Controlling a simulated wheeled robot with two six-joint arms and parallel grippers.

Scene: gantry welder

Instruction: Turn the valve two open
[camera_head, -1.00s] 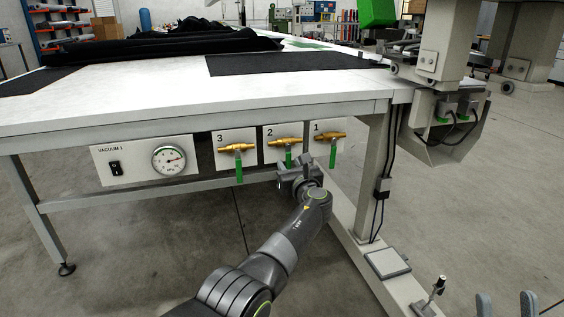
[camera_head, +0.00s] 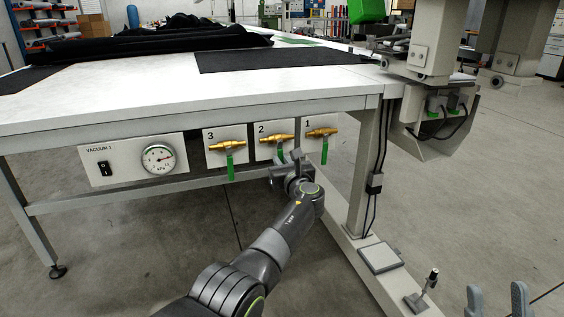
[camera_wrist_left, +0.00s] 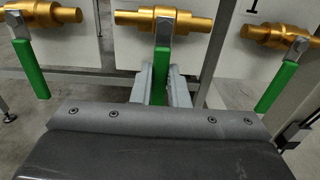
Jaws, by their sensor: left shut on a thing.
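Valve two (camera_head: 277,138) is a brass valve on a white plate marked 2 under the table edge. Its green handle (camera_head: 280,151) points down. My left gripper (camera_head: 285,161) is just below the valve, shut on the lower part of this handle. In the left wrist view, the brass body of valve two (camera_wrist_left: 162,20) is at top centre and its green handle (camera_wrist_left: 161,70) runs down between my fingers. The handle's lower end is hidden. My right gripper (camera_head: 497,299) shows only two grey fingertips at the bottom right, apart with nothing between them.
Valve three (camera_head: 228,146) and valve one (camera_head: 322,132) flank valve two, both with green handles down. A vacuum gauge (camera_head: 158,159) is further left. A table leg (camera_head: 364,170) with cables and a floor beam (camera_head: 362,262) stand to the right.

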